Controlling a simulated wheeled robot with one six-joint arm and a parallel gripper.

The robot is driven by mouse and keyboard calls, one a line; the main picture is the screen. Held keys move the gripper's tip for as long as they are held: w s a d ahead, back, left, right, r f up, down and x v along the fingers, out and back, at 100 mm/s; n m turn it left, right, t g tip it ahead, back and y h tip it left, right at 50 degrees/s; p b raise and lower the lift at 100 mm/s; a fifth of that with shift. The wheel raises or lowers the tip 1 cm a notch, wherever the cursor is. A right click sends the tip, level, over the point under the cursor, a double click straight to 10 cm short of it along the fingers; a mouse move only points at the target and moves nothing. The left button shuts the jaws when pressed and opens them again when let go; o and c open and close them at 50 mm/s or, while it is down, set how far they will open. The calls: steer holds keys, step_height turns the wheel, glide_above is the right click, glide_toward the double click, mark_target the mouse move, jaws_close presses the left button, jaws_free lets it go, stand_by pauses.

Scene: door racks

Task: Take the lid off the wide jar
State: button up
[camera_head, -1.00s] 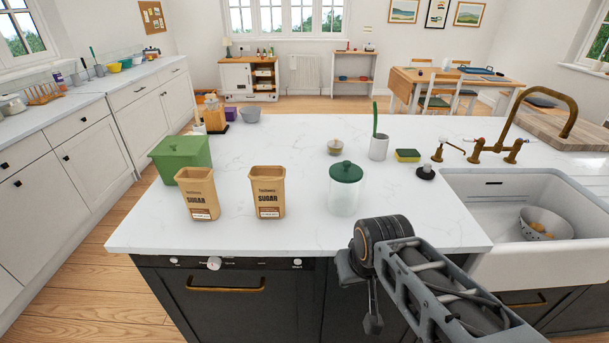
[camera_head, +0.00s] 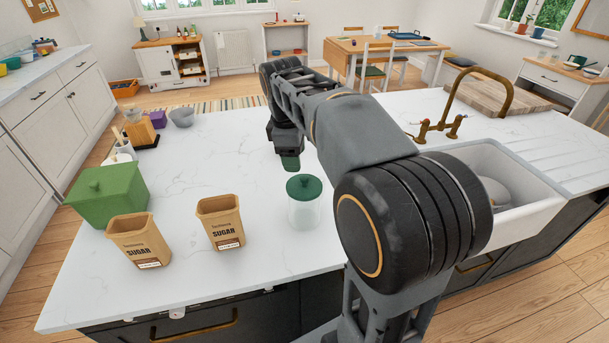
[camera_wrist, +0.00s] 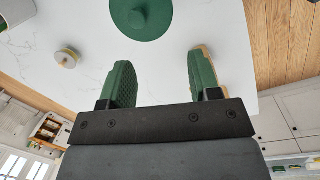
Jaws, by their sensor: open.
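A clear jar (camera_head: 304,215) stands upright on the white island worktop, right of the sugar cartons. It is the largest jar in view. Its round dark green lid (camera_head: 304,187), with a knob, sits on top. The lid (camera_wrist: 141,16) also shows at the top of the wrist view, beyond my fingertips. My gripper (camera_head: 289,162) is behind the jar in the head view, apart from it, and partly hidden by my arm. In the wrist view my gripper (camera_wrist: 160,68) is open, with nothing between its green-padded fingers.
Two sugar cartons (camera_head: 139,240) (camera_head: 222,222) and a green bin (camera_head: 106,197) stand to the left. A small jar (camera_wrist: 67,58) is on the worktop in the wrist view. The sink (camera_head: 515,215) is at right. Clear worktop lies behind the cartons.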

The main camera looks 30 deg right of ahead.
step_height(320, 180, up, 3)
steer(key=w+d+n, duration=0.2)
steer(key=w, duration=0.1)
steer(key=g+p, duration=0.1)
glide_above(304, 177)
steer(key=shift+n, duration=0.4)
steer(key=f, duration=0.7)
steer(key=shift+w+a+f, duration=0.2)
steer(key=shift+a+f, duration=0.05)
steer(key=shift+f, duration=0.1)
steer(key=shift+s+d+f+p, duration=0.1)
steer(key=shift+f+p, duration=0.1)
steer(key=shift+f, duration=0.75)
steer(key=shift+d+f+p, duration=0.1)
steer(key=shift+f+p, duration=0.05)
steer(key=shift+f, duration=0.85)
steer(key=shift+s+d+f+p, duration=0.1)
steer(key=shift+f+p, duration=0.1)
steer(key=shift+f, duration=0.75)
steer(key=c, duration=1)
steer(key=shift+r, duration=0.15)
